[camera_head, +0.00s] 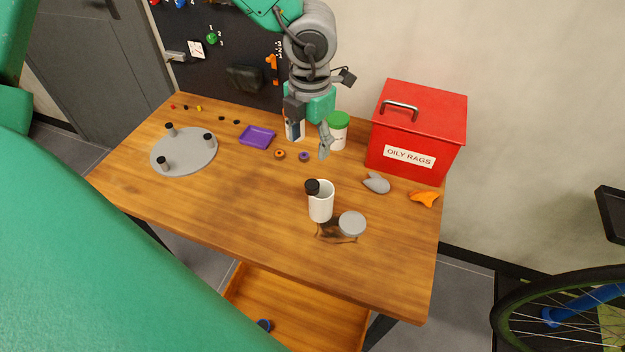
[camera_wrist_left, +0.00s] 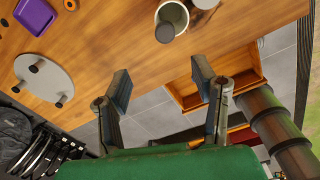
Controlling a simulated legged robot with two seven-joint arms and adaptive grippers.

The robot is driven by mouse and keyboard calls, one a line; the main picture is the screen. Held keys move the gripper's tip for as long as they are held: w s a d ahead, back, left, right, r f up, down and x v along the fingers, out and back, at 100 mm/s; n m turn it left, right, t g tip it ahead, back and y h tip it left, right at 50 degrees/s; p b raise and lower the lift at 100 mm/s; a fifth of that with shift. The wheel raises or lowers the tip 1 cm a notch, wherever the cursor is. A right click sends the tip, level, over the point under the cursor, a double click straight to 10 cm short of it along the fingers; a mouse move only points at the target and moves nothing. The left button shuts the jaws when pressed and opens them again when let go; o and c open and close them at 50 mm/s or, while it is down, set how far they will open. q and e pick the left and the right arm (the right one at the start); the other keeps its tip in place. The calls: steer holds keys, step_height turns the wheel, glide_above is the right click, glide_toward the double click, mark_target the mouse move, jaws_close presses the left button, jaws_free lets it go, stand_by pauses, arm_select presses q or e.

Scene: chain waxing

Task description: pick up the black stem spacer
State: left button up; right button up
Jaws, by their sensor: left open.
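Small black pieces lie on the table left of the purple tray, one here (camera_head: 222,118) and another closer to the tray (camera_head: 237,122). They are too small for me to tell which is the stem spacer. A third dark piece (camera_head: 186,107) lies between a red and a yellow one. My right gripper is not in view.
Near the left gripper are the purple tray (camera_head: 257,137), an orange ring (camera_head: 279,154), a purple ring (camera_head: 304,157) and a green-lidded tub (camera_head: 338,137). A grey disc with pegs (camera_head: 183,158), a white mug (camera_head: 321,206) and a red box (camera_head: 414,130) stand on the table.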

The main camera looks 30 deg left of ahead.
mark_target(312, 184)
arm_select(q)
steer(key=shift+n, duration=0.3)
steer(key=f, duration=0.4)
steer(key=f+b, duration=0.1)
steer(key=f, duration=0.3)
steer(key=f+b, duration=0.1)
steer(key=f, duration=0.4)
steer(key=shift+w+d+f, duration=0.1)
steer(key=shift+w+d, duration=0.05)
steer(key=shift+d, duration=0.1)
steer(key=c, duration=0.9)
step_height(312, 184, up, 10)
steer(key=shift+r+p, duration=0.1)
steer(key=shift+p, duration=0.65)
